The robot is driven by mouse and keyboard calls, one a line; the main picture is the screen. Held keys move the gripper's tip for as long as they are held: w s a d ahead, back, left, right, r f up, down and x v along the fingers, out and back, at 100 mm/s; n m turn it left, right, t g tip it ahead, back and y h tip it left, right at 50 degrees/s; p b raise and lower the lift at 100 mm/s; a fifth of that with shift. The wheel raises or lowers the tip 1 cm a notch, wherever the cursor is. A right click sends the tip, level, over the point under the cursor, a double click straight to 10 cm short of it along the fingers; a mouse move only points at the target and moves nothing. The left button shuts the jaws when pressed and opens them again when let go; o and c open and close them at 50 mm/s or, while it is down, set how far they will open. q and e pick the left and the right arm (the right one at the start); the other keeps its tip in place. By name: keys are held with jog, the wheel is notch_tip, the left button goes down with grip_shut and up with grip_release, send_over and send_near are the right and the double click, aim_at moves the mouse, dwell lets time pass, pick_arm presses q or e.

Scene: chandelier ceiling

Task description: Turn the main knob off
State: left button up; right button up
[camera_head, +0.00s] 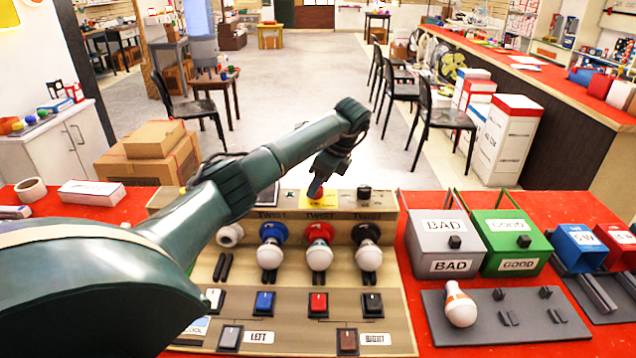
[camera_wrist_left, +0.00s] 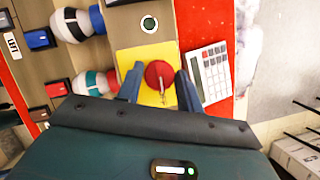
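The main knob (camera_wrist_left: 158,73) is a round red knob on a yellow plate (camera_wrist_left: 148,53), at the back middle of the test board. In the head view the yellow plate (camera_head: 328,202) shows under my left gripper (camera_head: 317,186), and the knob is mostly hidden. In the left wrist view my left gripper (camera_wrist_left: 160,82) has its two blue fingers on either side of the knob. A gap shows at the right finger; I cannot tell whether the left one touches. The gripper looks open. My right gripper is in neither view.
White bulbs (camera_head: 320,257) stand in coloured sockets in front of the knob, with switches (camera_head: 318,303) nearer. A calculator (camera_wrist_left: 208,72) lies beside the yellow plate. BAD (camera_head: 447,266) and GOOD (camera_head: 517,264) boxes stand at right. A loose bulb (camera_head: 460,306) rests on a grey tray.

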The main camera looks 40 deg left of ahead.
pick_arm(q)
jog(key=o, duration=0.3)
jog(key=shift+o, duration=0.2)
jog(key=v, duration=0.4)
jog(key=shift+w+d+r+b, duration=0.15)
jog(key=shift+r+b, duration=0.1)
jog(key=shift+b, duration=0.15)
jog(key=s+p+v, duration=0.1)
jog(key=p+v, duration=0.1)
jog(key=v, duration=0.6)
jog(key=shift+w+r, duration=0.3)
jog(key=shift+w, duration=0.15)
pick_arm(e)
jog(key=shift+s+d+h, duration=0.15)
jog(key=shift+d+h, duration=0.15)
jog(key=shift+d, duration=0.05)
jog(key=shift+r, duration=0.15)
pick_arm(q)
jog(key=shift+d, duration=0.1)
